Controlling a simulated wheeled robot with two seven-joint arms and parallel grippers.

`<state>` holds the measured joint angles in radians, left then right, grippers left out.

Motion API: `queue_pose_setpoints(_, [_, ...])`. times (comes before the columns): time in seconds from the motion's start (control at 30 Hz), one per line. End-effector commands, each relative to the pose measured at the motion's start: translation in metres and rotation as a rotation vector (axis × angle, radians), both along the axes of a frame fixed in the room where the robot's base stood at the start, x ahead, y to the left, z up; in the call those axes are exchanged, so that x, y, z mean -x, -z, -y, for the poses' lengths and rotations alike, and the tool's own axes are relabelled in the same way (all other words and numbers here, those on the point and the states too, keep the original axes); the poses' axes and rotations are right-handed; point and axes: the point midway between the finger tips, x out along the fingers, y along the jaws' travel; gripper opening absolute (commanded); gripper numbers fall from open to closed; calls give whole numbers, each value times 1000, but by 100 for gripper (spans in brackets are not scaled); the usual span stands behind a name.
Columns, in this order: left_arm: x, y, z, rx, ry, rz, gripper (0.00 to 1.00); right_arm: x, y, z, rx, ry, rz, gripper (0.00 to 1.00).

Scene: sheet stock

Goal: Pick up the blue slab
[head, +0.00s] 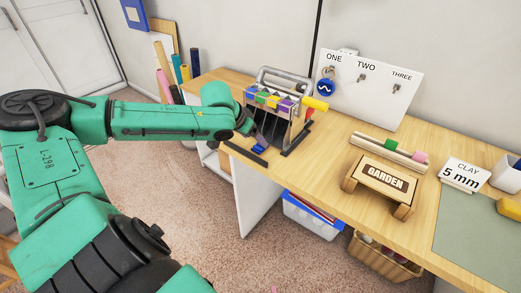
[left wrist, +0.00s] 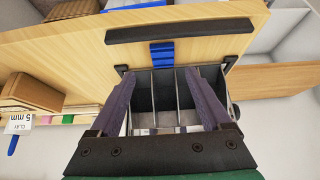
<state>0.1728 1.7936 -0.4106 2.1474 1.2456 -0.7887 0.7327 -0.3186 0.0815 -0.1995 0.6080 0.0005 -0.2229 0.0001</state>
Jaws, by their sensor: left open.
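A small blue piece, which looks like the blue slab (head: 258,148), lies on the wooden table in front of a grey rack (head: 283,128). In the left wrist view the blue slab (left wrist: 162,53) shows between the rack and a black bar (left wrist: 180,30). The rack has upright dividers, and a row of coloured tiles (head: 270,99) at its top. My left gripper (head: 243,124) is by the rack's near left side. In its wrist view the gripper (left wrist: 158,72) is open, its dark fingers apart over the rack's slots, with nothing between them. My right gripper is not in view.
A yellow roll (head: 315,103) sticks out beside the rack. A white board (head: 370,85) with hooks stands behind. A wooden GARDEN stand (head: 380,185) and a CLAY 5 mm sign (head: 462,174) are further right. Table between rack and stand is mostly clear.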

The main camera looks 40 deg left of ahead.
Motion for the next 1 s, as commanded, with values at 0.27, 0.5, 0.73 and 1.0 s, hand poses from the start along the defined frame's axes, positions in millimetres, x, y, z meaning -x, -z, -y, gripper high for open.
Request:
queue_pose_setpoints(0.27, [-12, 31, -5, -2, -2, -3, 81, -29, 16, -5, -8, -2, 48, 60])
queue_pose_setpoints(0.5, [-21, 47, -10, -11, -6, -6, 81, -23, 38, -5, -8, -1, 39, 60])
queue_pose_setpoints(0.73, [-29, 50, -6, -2, 0, 0, 81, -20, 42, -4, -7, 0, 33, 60])
queue_pose_setpoints(1.0, [-29, 49, -6, -1, -1, 1, 35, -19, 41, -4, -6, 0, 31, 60])
